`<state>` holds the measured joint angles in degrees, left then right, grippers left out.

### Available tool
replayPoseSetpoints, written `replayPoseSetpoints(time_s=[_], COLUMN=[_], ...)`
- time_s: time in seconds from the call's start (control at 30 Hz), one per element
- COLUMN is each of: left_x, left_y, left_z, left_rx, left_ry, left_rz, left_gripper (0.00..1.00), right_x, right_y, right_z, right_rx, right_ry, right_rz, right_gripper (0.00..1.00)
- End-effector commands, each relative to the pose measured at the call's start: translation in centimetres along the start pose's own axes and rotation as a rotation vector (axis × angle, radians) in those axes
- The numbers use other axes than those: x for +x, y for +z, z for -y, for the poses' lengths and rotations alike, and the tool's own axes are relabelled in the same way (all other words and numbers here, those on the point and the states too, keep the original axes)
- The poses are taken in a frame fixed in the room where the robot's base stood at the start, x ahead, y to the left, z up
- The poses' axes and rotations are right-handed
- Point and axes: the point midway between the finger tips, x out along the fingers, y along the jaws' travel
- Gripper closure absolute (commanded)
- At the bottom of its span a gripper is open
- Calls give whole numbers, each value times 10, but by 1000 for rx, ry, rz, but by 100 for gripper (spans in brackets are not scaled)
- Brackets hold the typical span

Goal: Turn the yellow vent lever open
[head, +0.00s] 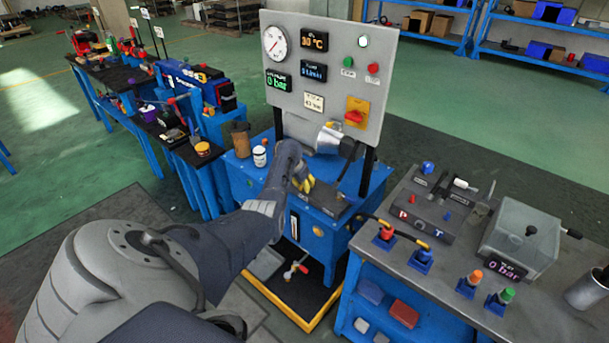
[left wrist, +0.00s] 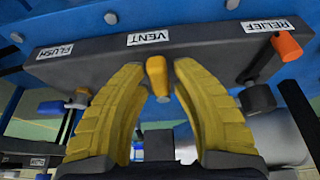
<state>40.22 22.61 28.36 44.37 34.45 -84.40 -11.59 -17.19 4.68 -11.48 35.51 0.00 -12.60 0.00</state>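The yellow vent lever (left wrist: 157,76) shows in the left wrist view, on a dark grey block (left wrist: 95,62) below the label VENT (left wrist: 148,37). My left gripper (left wrist: 159,68) has yellow ribbed fingers, open, with one on each side of the lever. A small gap shows between each fingertip and the lever. In the head view my left gripper (head: 303,183) is at the blue stand (head: 324,222), under the gauge panel; the lever cannot be made out there. My right gripper is not in view.
On the same block, an orange-tipped lever (left wrist: 286,46) is at RELIEF on the right, and a blue lever (left wrist: 75,104) is at FLUSH on the left. The grey gauge panel (head: 330,40) rises behind. A workbench (head: 465,265) with fittings stands at the right.

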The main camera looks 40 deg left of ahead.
Motion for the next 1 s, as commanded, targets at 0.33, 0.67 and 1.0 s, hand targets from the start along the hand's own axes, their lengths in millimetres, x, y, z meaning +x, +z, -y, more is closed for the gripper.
replayPoseSetpoints(time_s=[0.33,0.67,1.0], left_x=[-1,-18,-67], left_y=[-2,-2,-2], left_z=[0,0,0], left_rx=[-1,-1,-1], left_ry=[0,0,-2], left_rz=[-3,-6,-7], left_gripper=[60,60,60], right_x=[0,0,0], right_y=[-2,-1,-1], right_z=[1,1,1], right_rx=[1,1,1], right_ry=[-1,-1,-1], right_rz=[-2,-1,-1], right_gripper=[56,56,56])
